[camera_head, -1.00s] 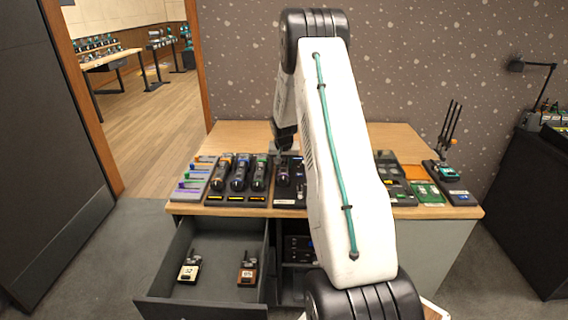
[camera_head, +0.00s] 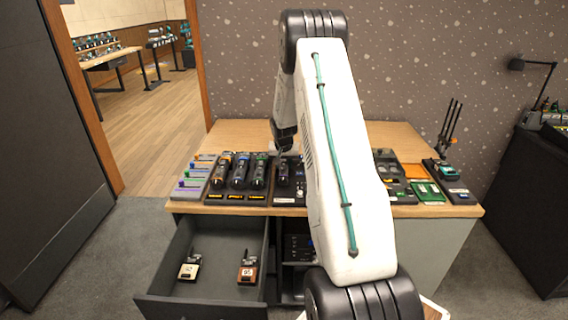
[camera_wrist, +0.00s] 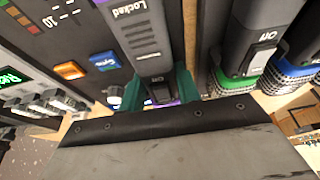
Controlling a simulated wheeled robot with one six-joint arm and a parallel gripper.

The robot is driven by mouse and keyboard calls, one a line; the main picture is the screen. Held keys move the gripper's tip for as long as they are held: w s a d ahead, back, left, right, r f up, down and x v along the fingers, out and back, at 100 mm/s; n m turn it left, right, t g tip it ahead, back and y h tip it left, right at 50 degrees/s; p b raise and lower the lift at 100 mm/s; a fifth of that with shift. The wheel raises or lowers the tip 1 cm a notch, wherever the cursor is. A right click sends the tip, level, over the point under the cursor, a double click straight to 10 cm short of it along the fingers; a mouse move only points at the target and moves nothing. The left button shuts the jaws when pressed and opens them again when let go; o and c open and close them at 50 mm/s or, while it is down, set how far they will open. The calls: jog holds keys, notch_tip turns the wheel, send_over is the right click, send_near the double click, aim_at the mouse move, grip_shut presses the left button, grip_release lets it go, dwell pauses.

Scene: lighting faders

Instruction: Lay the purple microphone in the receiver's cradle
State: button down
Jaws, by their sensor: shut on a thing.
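The purple microphone (camera_wrist: 140,35) is dark grey, with a "Locked" label, an ON switch and a purple band partly hidden by my gripper. It also shows in the head view (camera_head: 283,172), lying along the dark receiver (camera_head: 287,200). My gripper (camera_wrist: 158,92) is shut on the microphone, with a green fingertip on each side near the purple band. The receiver's panel (camera_wrist: 85,40) with orange and blue buttons is left of the microphone in the wrist view. The cradle is hidden beneath the microphone, so I cannot tell whether it is fully seated.
Several similar microphones (camera_head: 239,171) lie in a rack just left of the receiver; one with a green band (camera_wrist: 255,65) is close to my gripper. Colored faders (camera_head: 195,178) stand farther left. An open drawer (camera_head: 215,285) holds two small packs. The tabletop behind (camera_head: 240,133) is clear.

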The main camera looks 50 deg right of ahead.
jog(key=c, duration=0.9)
grip_release()
jog(key=c, duration=0.4)
jog(key=shift+r, duration=0.1)
jog(key=shift+r, duration=2.9)
